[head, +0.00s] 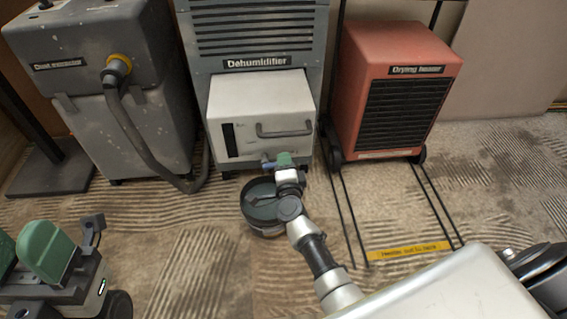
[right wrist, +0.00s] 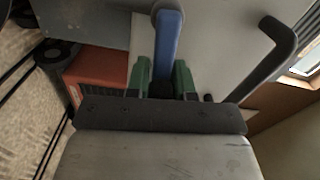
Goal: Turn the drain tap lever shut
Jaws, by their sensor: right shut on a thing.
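The drain tap's blue lever (head: 268,166) shows at the lower front of the dehumidifier's white tank (head: 240,108) in the head view. My right gripper (head: 285,160) is at the lever, and its arm hides part of the tap. In the right wrist view the blue lever (right wrist: 168,52) runs down between the green fingers of my right gripper (right wrist: 165,78), which is shut on it. The tap body is mostly hidden. My left gripper (head: 22,255) is at the lower left, away from the tap, with its green fingers apart and nothing seen between them.
A dark round bucket (head: 262,227) stands on the floor below the tap, partly behind my right arm. The tank has a grey handle (head: 285,131). A red drying heater (head: 390,85) stands to the right, a grey machine with a hose (head: 135,135) to the left.

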